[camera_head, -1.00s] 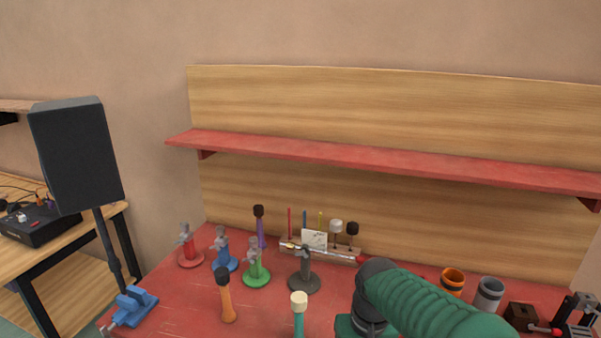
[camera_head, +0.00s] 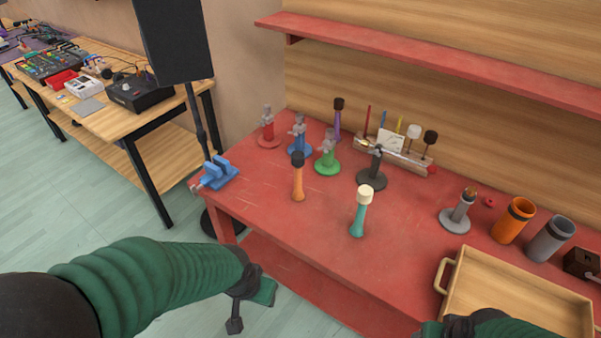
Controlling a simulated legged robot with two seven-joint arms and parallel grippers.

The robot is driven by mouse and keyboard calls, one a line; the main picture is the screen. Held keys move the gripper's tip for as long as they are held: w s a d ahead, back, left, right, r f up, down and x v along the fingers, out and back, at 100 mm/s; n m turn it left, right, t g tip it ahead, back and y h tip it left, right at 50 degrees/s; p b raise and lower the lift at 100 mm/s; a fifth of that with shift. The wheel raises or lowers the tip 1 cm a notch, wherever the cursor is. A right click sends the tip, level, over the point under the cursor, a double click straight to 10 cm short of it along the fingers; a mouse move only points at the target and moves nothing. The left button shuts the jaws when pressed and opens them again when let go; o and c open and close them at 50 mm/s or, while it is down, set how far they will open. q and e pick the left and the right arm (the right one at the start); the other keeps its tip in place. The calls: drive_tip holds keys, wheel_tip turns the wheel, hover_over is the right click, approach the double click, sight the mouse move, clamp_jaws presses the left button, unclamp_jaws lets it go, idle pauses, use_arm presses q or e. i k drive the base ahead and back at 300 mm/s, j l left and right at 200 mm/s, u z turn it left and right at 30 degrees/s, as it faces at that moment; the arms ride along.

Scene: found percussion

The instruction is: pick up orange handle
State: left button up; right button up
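The orange handle (camera_head: 298,184) stands upright on the red table, topped by a dark head. A teal handle (camera_head: 358,217) with a cream head stands to its right, nearer the front edge. My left gripper (camera_head: 250,308) hangs at the bottom, in front of the table's left front edge and well short of the orange handle. It looks empty, but its finger opening is not clear. My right arm shows only as a green and black part at the bottom right edge; its gripper is out of the frame.
Red, blue and green stands (camera_head: 327,160) and a dark stand (camera_head: 372,172) are behind the handle. A blue vise (camera_head: 219,173) sits at the left corner. A wooden tray (camera_head: 448,282), an orange cup (camera_head: 513,221) and a grey cup (camera_head: 551,239) are at right. Bare tabletop lies around the handle.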

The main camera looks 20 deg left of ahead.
sight(298, 194)
drive_tip(key=i+j, duration=0.1)
drive_tip(key=j, duration=0.3)
drive_tip(key=i+j, duration=0.15)
drive_tip(key=j, duration=0.25)
drive_tip(key=i+j, duration=0.1)
drive_tip(key=j, duration=0.3)
drive_tip(key=i+j+z, duration=0.1)
drive_tip(key=j, duration=0.25)
drive_tip(key=i+j, duration=0.15)
drive_tip(key=j, duration=0.25)
